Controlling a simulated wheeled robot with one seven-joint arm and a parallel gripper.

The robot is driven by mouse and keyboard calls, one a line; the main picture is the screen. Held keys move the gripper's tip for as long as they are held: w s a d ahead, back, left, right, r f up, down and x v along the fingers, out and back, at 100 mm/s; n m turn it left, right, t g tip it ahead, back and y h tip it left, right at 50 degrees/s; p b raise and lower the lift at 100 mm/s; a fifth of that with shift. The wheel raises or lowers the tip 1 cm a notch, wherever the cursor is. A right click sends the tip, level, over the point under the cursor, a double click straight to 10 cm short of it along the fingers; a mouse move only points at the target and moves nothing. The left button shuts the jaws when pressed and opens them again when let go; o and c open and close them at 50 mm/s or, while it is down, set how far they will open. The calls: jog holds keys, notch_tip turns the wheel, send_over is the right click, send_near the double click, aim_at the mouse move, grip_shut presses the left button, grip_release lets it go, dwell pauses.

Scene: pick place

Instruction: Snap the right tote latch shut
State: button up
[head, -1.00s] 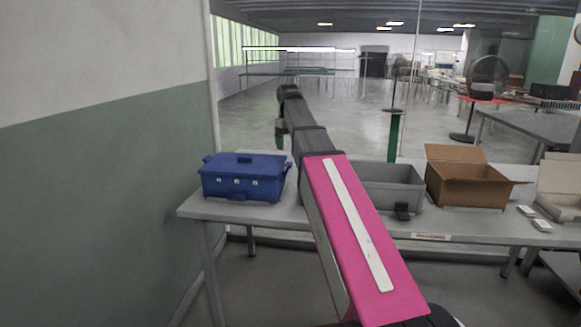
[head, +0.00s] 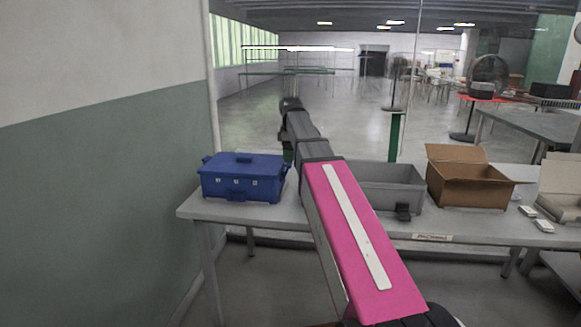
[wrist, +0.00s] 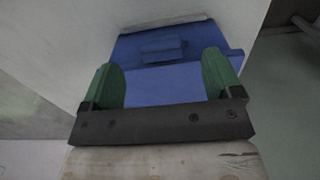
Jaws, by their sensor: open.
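The blue tote (head: 241,180) stands at the left end of the table with its lid down and a raised handle on top. Several small pale latch marks (head: 254,183) show on its front face; whether any latch is open is too small to tell. The tote (wrist: 165,85) fills the middle of the wrist view, its handle beyond the fingers. My gripper (wrist: 158,62) is open, with green fingers spread and nothing between them. In the head view it hangs beside and beyond the tote's right side, partly hidden behind my arm.
A grey bin (head: 385,185) and an open cardboard box (head: 467,178) stand farther right on the grey table (head: 330,222). Small white boxes (head: 535,217) lie near the right. A wall (head: 100,170) closes off the left side. Bare tabletop lies between tote and bin.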

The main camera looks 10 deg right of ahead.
aim_at(291, 165)
jog(key=shift+f, duration=2.7)
